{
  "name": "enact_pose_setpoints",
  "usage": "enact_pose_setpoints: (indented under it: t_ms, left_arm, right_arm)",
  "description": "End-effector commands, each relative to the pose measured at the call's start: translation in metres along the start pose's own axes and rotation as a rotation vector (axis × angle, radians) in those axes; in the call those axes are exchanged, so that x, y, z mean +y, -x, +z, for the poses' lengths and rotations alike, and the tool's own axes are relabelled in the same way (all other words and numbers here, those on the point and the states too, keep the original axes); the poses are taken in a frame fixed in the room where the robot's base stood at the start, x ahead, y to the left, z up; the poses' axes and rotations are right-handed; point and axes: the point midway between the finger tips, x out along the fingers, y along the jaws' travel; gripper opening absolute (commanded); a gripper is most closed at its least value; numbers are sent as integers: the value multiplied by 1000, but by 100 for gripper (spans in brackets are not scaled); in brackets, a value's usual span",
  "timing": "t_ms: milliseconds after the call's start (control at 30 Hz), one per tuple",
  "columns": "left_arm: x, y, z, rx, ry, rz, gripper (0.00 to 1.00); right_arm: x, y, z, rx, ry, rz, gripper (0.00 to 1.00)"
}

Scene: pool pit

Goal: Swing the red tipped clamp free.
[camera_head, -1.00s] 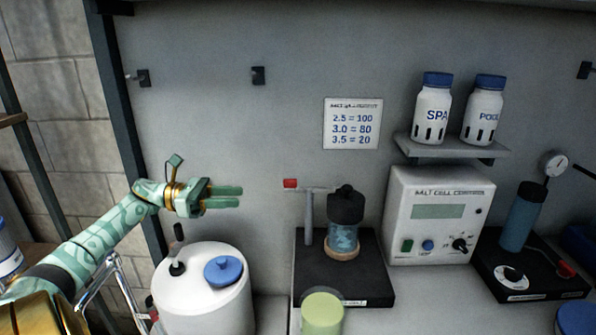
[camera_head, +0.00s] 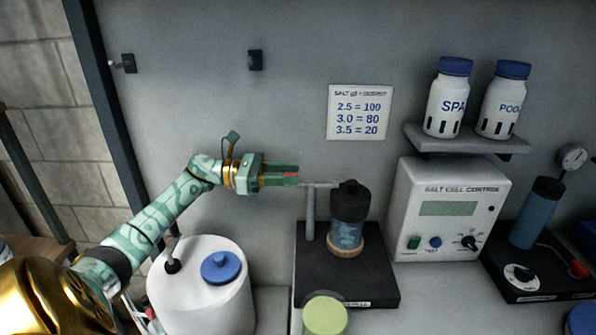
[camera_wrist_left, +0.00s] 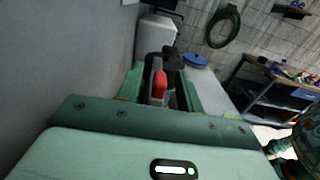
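The clamp is a thin grey bar (camera_head: 322,184) on an upright post, reaching over the black cap of a clear cylinder (camera_head: 346,232) on a black base. Its red tip (camera_head: 290,172) is at the bar's left end. My left gripper (camera_head: 296,175) is level with the tip, its fingers on either side of it. In the left wrist view the red tip (camera_wrist_left: 160,86) stands between the fingers, with a gap showing on its right, so the gripper looks open. My right gripper is not in view.
A white tank with a blue lid (camera_head: 222,267) stands below my left arm. A pale green-topped container (camera_head: 325,315) is in front of the black base (camera_head: 372,290). A salt cell control box (camera_head: 446,210) stands to the right. The wall is close behind.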

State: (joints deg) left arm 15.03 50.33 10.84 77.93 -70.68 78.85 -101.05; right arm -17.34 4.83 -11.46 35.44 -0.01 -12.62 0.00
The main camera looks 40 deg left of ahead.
Motion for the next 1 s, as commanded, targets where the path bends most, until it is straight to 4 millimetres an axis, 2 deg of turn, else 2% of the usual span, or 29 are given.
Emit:
enact_pose_setpoints:
  t_ms: [100,200,533,567,667,700,1000]
  left_arm:
    - [0,-18,2,-3,-1,0,36]
    - [0,-26,1,-2,0,-1,36]
    - [0,-31,0,0,1,0,36]
    - [0,-31,0,0,1,0,31]
    - [0,-30,0,0,1,0,3]
    - [0,-30,0,0,1,0,0]
    - [-1,-30,2,0,0,18,0]
  right_arm:
    - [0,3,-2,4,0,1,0]
    - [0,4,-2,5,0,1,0]
    - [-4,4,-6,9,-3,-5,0]
    - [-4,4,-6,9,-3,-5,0]
    - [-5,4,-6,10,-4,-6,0]
    - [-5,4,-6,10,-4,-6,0]
    - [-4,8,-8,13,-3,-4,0]
